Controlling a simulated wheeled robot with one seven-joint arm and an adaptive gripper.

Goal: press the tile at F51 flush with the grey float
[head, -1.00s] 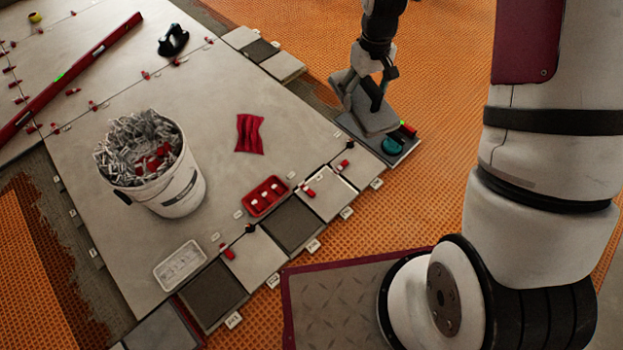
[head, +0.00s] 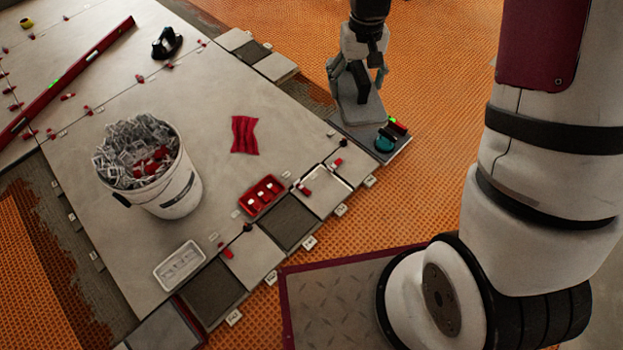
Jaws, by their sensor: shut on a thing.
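My gripper (head: 362,72) is shut on the dark handle of the grey float (head: 364,115), fingers pointing down. The float's flat plate hangs at the upper right of the head view, over the far end of the tile (head: 394,158) at the row's outer corner. I cannot tell whether the plate touches that tile. A teal round object (head: 384,142) and a small red and black device (head: 396,127) with a green light sit beside the float on that tile. White tags stand along the row, but their lettering is too small to read, so I cannot confirm F51.
A bucket of clips (head: 150,168), a red cloth (head: 244,134), a red tray (head: 262,195), a clear tray (head: 179,265) and a long red level (head: 68,80) lie on the big tiles. Red wedges dot the joints. Orange matting (head: 430,200) is open to the right.

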